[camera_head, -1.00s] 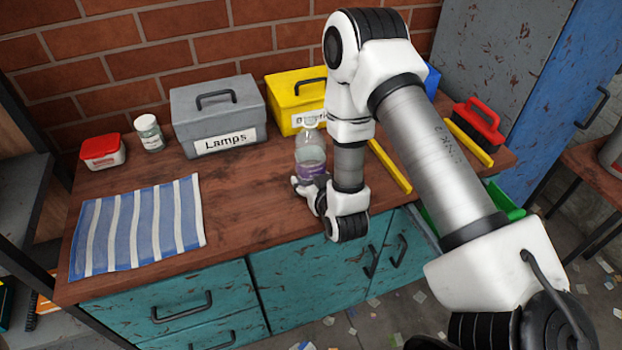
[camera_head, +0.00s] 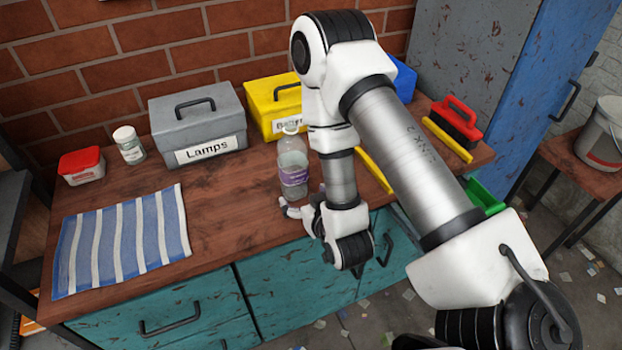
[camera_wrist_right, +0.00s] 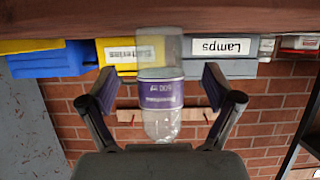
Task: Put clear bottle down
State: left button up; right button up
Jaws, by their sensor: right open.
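The clear bottle (camera_head: 292,162) has a purple label and stands upright on the wooden worktop (camera_head: 232,212), in front of the yellow box. My right gripper (camera_head: 303,203) is open at the near side of the bottle, low by the worktop's front edge. In the right wrist view, which is upside down, the bottle (camera_wrist_right: 161,118) appears between the two spread fingers of the gripper (camera_wrist_right: 159,88), with a gap on each side. My left gripper is not in view.
A grey Lamps box (camera_head: 197,122), a yellow box (camera_head: 270,104) and a blue box (camera_head: 402,76) line the back. A white jar (camera_head: 129,146), a red-lidded tub (camera_head: 82,167) and a striped cloth (camera_head: 118,240) lie left. A red brush (camera_head: 457,121) sits right.

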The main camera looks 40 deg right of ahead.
jog(key=p+v, duration=0.2)
jog(key=r+p+v, duration=0.1)
jog(key=p+v, duration=0.1)
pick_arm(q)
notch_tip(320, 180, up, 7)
pick_arm(e)
jog(key=s+a+f+n+g+y, duration=0.1)
jog(key=s+a+f+g, duration=0.2)
jog(key=s+f+g, duration=0.3)
jog(key=s+a+f+n+g+y, duration=0.1)
jog(key=s+a+f+g+y, duration=0.1)
jog(key=s+f+g, duration=0.5)
jog(key=s+a+f, duration=0.1)
jog(key=s, duration=0.4)
jog(key=shift+f, duration=0.35)
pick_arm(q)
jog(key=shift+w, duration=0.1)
pick_arm(e)
jog(key=shift+s, duration=0.15)
